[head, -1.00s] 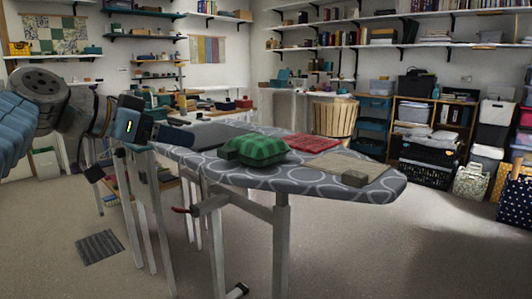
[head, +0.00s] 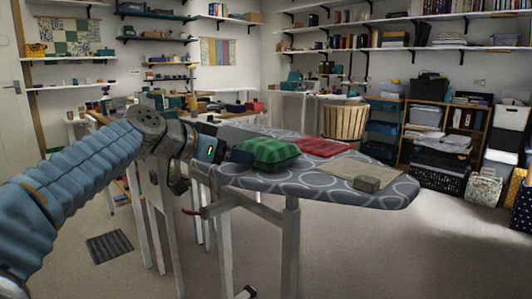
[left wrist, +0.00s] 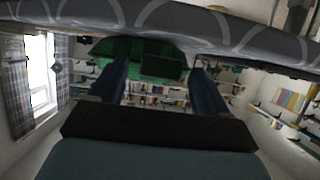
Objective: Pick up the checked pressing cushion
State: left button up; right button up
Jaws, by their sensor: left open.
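The green checked pressing cushion (head: 268,153) lies on the grey patterned ironing board (head: 330,190), left of its middle. My left gripper (head: 236,156) is just left of the cushion, low over the board's left part, pointing at it. In the left wrist view the board is along the top, as if upside down, and the cushion (left wrist: 150,57) shows ahead, mostly between the spread fingers of the left gripper (left wrist: 158,68). The left gripper is open and empty. I cannot tell whether a finger touches the cushion. The right gripper is not in view.
A red folded cloth (head: 321,147) lies behind the cushion. A beige cloth (head: 343,172) and a small grey-brown block (head: 367,184) lie to its right. A wooden basket (head: 345,122) stands behind the board. Open floor lies in front and at right.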

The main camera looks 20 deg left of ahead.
pick_arm(q)
jog(key=shift+c, duration=0.2)
jog(key=shift+r, duration=0.1)
jog(key=c, duration=1.3)
